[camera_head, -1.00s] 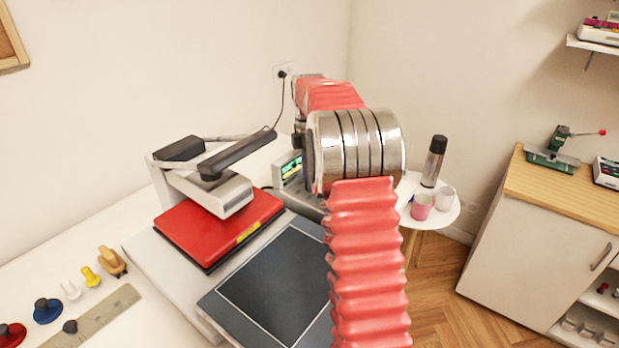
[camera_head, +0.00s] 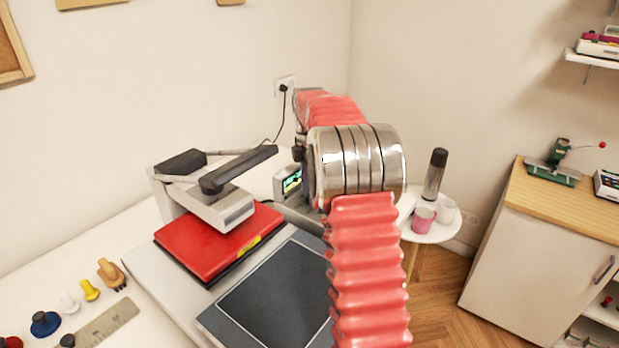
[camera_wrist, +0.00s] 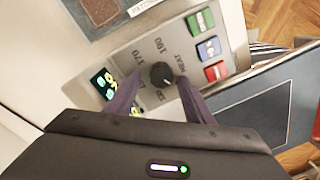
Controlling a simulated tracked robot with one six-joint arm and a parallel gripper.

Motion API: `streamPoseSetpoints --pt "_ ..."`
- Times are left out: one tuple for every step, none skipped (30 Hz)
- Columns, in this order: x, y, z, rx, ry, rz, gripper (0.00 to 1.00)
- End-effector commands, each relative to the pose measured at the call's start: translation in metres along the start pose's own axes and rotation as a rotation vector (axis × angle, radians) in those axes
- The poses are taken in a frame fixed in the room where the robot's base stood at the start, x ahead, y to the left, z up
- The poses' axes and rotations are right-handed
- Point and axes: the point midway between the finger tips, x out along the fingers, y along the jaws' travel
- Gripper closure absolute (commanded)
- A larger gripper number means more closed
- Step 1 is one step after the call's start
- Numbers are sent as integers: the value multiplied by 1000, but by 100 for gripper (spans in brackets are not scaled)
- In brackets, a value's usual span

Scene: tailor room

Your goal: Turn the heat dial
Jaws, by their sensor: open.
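The heat dial (camera_wrist: 162,75) is a round black knob with a pale pointer mark, on a grey control panel (camera_wrist: 130,52) in the wrist view. Numbers and the word HEAT are printed around it. My gripper (camera_wrist: 156,86) is open, its two dark fingers reaching to either side of the dial. I cannot tell whether they touch it. In the head view the control box with its lit display (camera_head: 292,183) stands behind the press, and my arm hides the dial and gripper.
Green, blue and red buttons (camera_wrist: 208,47) sit right of the dial. A heat press with a red plate (camera_head: 215,240) and dark bed (camera_head: 275,295) stands in front. A small round table (camera_head: 440,228) holds two cups and a flask.

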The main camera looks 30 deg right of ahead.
Motion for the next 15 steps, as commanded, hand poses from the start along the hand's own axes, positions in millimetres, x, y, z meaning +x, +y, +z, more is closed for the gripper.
streamPoseSetpoints --pt "-3 0 0 0 0 1 52" --pt "-5 0 0 0 0 1 52" --pt "-8 0 0 0 0 1 52" --pt "-12 0 0 0 -1 2 52" --pt "-15 1 0 0 -1 3 52" --pt "-21 0 0 0 -1 2 52" --pt "-25 0 0 0 -1 2 52" --pt "-30 1 0 0 -1 4 52" --pt "-36 1 0 0 -1 3 52" --pt "-42 1 0 0 -1 4 52" --pt "-47 1 0 0 -1 4 52" --pt "-54 1 0 0 -1 4 52" --pt "-59 1 0 0 -1 3 52" --pt "-63 1 0 0 -1 3 52" --pt "-70 1 0 0 -1 3 52"
